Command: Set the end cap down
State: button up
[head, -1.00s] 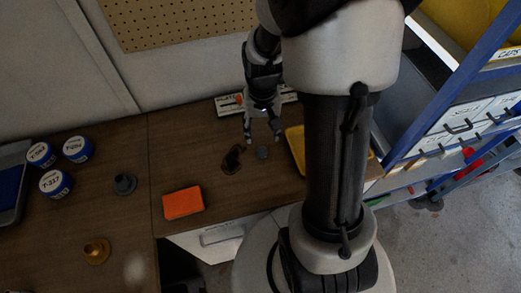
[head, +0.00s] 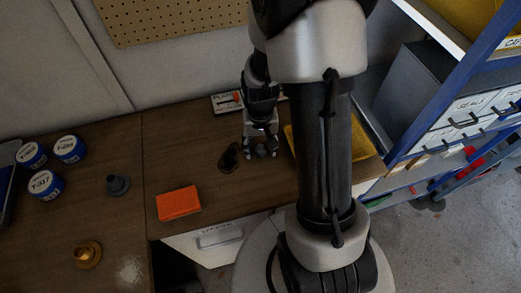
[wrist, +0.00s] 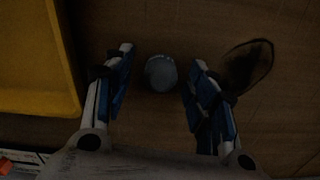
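A small grey round cap, which looks like the end cap (head: 263,152), is on the brown bench top. It also shows in the wrist view (wrist: 160,73) as a grey-blue disc. My gripper (head: 260,155) points down over it, with one finger on each side. In the wrist view my gripper (wrist: 162,60) is open, and a gap shows between the cap and each finger. Whether the cap rests fully on the bench is hard to tell, as the wrist view is dark.
An orange block (head: 178,203), a grey flanged part (head: 117,185), a brass one (head: 88,255) and blue tubs (head: 46,184) stand further left. A blue-framed shelf (head: 440,95) is at the right.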

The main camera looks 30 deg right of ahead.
aim_at(260, 146)
jog(key=c, duration=0.9)
jog(key=shift+c, duration=0.2)
jog(key=shift+r, duration=0.1)
notch_tip(260, 146, up, 19)
jog(key=p, duration=0.6)
jog(key=w+a+f+n+b, duration=0.2)
jog(key=w+a+f+n, duration=0.3)
jog(key=a+f, duration=0.5)
jog(key=shift+w+a+f+b, duration=0.2)
jog(key=shift+w+a+b, duration=0.1)
jog(key=shift+w+a, duration=0.1)
